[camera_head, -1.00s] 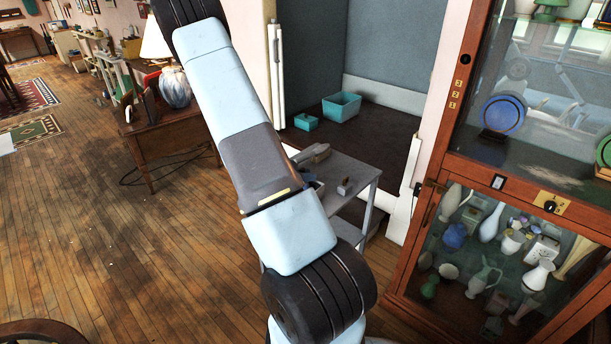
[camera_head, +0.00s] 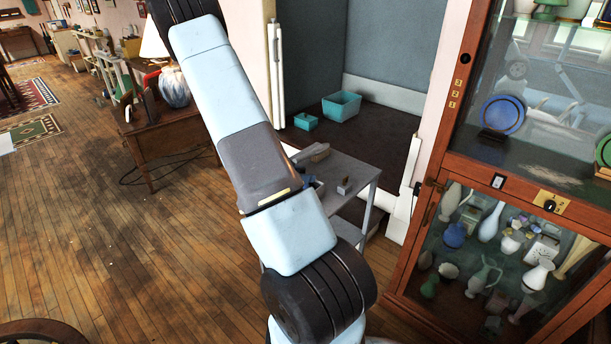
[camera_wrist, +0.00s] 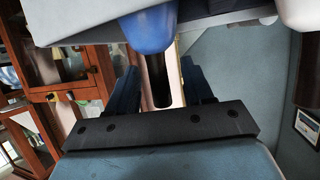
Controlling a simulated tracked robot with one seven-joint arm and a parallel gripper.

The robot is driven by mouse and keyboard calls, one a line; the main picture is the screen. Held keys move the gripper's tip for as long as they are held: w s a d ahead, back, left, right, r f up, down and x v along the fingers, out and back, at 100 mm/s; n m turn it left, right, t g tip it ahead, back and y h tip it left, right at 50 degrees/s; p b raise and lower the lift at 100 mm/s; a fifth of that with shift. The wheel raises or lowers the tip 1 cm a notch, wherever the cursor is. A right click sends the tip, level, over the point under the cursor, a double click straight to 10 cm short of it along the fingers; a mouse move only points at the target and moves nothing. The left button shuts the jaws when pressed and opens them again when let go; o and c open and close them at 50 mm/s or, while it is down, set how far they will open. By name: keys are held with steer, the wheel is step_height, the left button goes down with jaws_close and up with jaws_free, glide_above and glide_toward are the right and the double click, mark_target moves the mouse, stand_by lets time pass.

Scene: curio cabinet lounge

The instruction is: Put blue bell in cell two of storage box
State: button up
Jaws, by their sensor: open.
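In the wrist view, the blue bell (camera_wrist: 150,30) is at the top centre, with its dark handle (camera_wrist: 157,82) pointing toward my gripper (camera_wrist: 160,72). My gripper is open, with one dark blue finger on each side of the handle. I cannot tell whether a finger touches it. In the head view my own arm covers much of the small grey table (camera_head: 358,168), and I cannot make out the bell there. I cannot identify the storage box or its cell two for certain.
A pale rounded object (camera_wrist: 299,12) is at the upper right of the wrist view. A small brown-grey block (camera_head: 344,187) sits on the table. A wooden glass-fronted cabinet (camera_head: 425,215) stands to the right. Teal boxes (camera_head: 341,106) lie behind.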

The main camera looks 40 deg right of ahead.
steer(key=v, duration=1.1)
steer(key=w+a+r+n+t+y, duration=0.5)
steer(key=w+a+r+t+y, duration=0.1)
steer(key=w+a+r+t, duration=0.35)
steer(key=s+a+r+n+t+y, duration=0.1)
steer(key=a+r+n+t+y, duration=0.1)
steer(key=a+r+n+y, duration=0.6)
steer(key=s+a+r+n+y, duration=0.1)
steer(key=s+a+r+n, duration=0.2)
steer(key=s+a+r, duration=0.7)
steer(key=s+d+r+n+g, duration=0.1)
steer(key=s+n+g, duration=0.1)
steer(key=s, duration=0.6)
steer(key=s+d+r+n+g+h, duration=0.1)
steer(key=s+r, duration=0.1)
steer(key=s, duration=0.7)
steer(key=shift+s+d+n+g+h, duration=0.3)
steer(key=shift+s+d+n+g, duration=0.05)
steer(key=shift+n, duration=0.05)
